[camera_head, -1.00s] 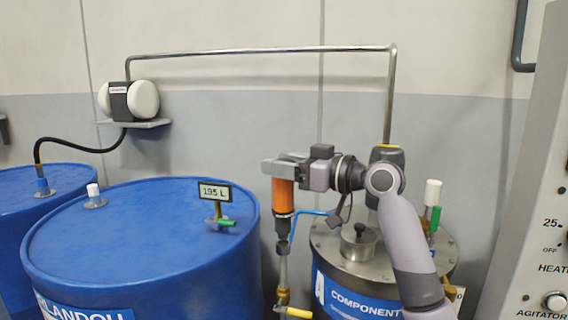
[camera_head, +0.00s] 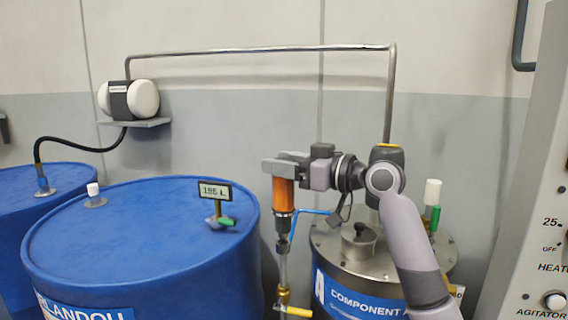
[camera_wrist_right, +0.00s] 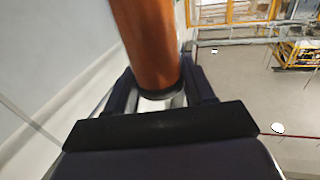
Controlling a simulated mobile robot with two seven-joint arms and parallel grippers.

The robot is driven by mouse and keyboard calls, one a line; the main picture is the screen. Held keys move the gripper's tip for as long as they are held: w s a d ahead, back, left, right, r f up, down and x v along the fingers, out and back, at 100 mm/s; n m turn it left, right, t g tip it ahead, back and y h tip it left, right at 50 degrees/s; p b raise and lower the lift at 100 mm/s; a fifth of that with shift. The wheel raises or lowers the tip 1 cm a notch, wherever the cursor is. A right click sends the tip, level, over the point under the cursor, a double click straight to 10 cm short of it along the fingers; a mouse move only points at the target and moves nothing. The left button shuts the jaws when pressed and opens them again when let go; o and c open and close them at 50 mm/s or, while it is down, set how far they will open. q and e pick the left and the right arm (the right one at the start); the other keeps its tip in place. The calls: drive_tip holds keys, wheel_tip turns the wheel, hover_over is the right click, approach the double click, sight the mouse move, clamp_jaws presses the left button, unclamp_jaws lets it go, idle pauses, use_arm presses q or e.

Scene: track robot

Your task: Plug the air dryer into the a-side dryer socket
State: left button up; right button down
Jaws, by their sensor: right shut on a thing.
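The air dryer (camera_head: 283,194) is an orange cylinder with a dark lower end, held upright in the head view. My right gripper (camera_head: 281,169) is shut on its top end. In the right wrist view the orange dryer body (camera_wrist_right: 150,45) runs up from between the fingers. Directly below the dryer is a slim upright pipe with a dark upper fitting (camera_head: 282,246), which looks like the dryer socket. The dryer's lower end is in line with this fitting; whether they touch or are joined I cannot tell. My left gripper is not in view.
A steel component tank (camera_head: 330,244) stands behind and right of the pipe, partly behind my right arm. A large blue drum (camera_head: 140,235) with a small display (camera_head: 214,191) is at left. A yellow-handled valve (camera_head: 293,311) sits low on the pipe. A control panel (camera_head: 530,240) is at right.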

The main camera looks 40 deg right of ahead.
drive_tip(key=shift+f+b, duration=1.2)
drive_tip(key=shift+f, duration=0.25)
idle(0.3)
drive_tip(key=shift+c, duration=1.6)
unclamp_jaws()
drive_tip(key=b+v, duration=0.2)
drive_tip(key=v, duration=0.5)
drive_tip(key=shift+s, duration=0.15)
